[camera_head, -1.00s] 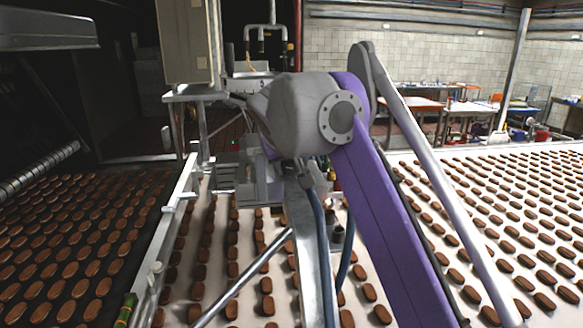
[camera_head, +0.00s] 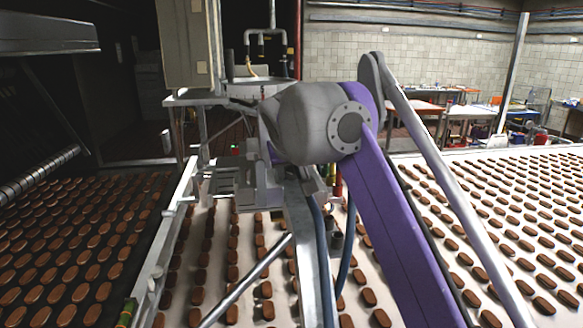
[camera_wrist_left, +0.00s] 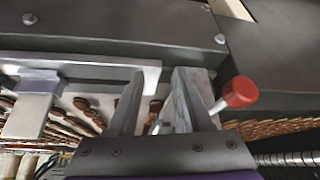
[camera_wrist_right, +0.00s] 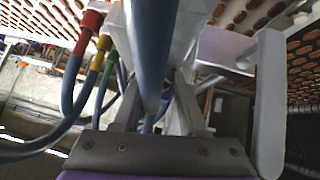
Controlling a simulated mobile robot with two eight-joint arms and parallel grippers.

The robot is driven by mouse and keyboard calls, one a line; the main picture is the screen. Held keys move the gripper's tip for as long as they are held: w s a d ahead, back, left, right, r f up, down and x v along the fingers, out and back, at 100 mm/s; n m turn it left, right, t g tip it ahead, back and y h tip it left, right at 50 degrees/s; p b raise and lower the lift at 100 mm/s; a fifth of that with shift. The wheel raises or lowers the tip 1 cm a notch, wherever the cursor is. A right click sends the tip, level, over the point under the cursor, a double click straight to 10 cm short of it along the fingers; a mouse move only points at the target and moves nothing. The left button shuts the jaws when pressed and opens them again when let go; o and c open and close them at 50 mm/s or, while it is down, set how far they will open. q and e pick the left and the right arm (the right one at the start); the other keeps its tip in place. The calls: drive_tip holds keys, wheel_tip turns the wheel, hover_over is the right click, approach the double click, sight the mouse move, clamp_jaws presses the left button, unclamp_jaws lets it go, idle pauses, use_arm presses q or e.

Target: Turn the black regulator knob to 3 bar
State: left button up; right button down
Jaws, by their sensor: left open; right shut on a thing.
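My right gripper (camera_head: 232,186) is beyond the large grey wrist joint, beside a metal frame over the middle belt. I cannot make out the black regulator knob in any view. My left gripper (camera_wrist_left: 158,85) is open, with its two fingers apart. A red knob (camera_wrist_left: 240,92) on a metal stem is just right of those fingers, not between them.
Hoses with red (camera_wrist_right: 92,21), yellow (camera_wrist_right: 104,42) and green fittings hang close left of the right gripper. Blue hoses (camera_head: 325,255) run down in the head view. Belts of brown biscuits (camera_head: 85,235) lie left, centre and right. A pale cabinet (camera_head: 188,45) stands behind.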

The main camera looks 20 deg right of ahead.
drive_tip(key=shift+d+r+m+y+p, duration=0.2)
drive_tip(key=shift+m+y+p, duration=0.5)
drive_tip(key=shift+y, duration=0.5)
use_arm(q)
drive_tip(key=shift+w+r, duration=0.45)
drive_tip(key=shift+r, duration=0.4)
drive_tip(key=shift+w+r, duration=0.45)
drive_tip(key=shift+r, duration=0.35)
use_arm(e)
drive_tip(key=shift+f+t+y, duration=0.2)
drive_tip(key=shift+t+y, duration=0.2)
drive_tip(key=shift+y, duration=0.1)
drive_tip(key=c, duration=0.7)
unclamp_jaws()
drive_tip(key=shift+c, duration=0.2)
use_arm(q)
drive_tip(key=shift+w+r+t+p, duration=0.3)
drive_tip(key=shift+r+p, duration=0.2)
use_arm(e)
drive_tip(key=v, duration=1.1)
drive_tip(key=shift+a+f, duration=0.1)
